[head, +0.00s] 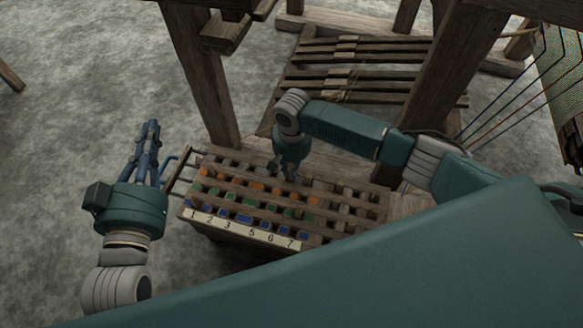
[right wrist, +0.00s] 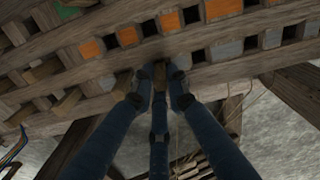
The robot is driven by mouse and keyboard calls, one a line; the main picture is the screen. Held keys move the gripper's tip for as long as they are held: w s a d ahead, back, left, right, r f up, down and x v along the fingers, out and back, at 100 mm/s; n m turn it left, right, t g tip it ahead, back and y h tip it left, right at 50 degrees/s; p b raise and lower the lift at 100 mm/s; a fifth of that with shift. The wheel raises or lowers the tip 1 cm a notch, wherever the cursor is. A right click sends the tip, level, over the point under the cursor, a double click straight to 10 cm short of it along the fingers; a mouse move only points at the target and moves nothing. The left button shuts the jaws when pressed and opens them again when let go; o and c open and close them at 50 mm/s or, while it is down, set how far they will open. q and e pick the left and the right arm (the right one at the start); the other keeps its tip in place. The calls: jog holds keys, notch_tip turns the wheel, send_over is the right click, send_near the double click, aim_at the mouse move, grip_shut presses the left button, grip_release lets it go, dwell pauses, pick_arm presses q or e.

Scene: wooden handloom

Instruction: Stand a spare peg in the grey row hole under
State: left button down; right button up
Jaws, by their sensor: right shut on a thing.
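A peg board (head: 345,217) with rows of square holes stands below my arms. Orange, green and blue squares mark its rows, and a white strip (head: 245,228) along its near edge carries printed numbers. Grey squares (right wrist: 230,50) lie beside the orange row (right wrist: 128,37) in the right wrist view. My right gripper (head: 286,174) is over the middle of the board, fingers down. In the right wrist view its fingertips close on a short brown wooden peg (right wrist: 160,74) at the grey row. The peg's lower end and any hole under it are hidden. My left gripper (head: 147,152) is empty, left of the board, fingers apart.
Several wooden pegs (right wrist: 45,70) show at the left of the right wrist view. Thick loom posts (head: 200,75) rise behind the board. Slatted wooden treadles (head: 350,65) lie beyond it. Bare grey floor (head: 80,60) is free at the left.

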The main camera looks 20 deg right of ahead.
jog(key=shift+f, duration=0.15)
jog(key=o, duration=0.8)
jog(key=shift+r, duration=6)
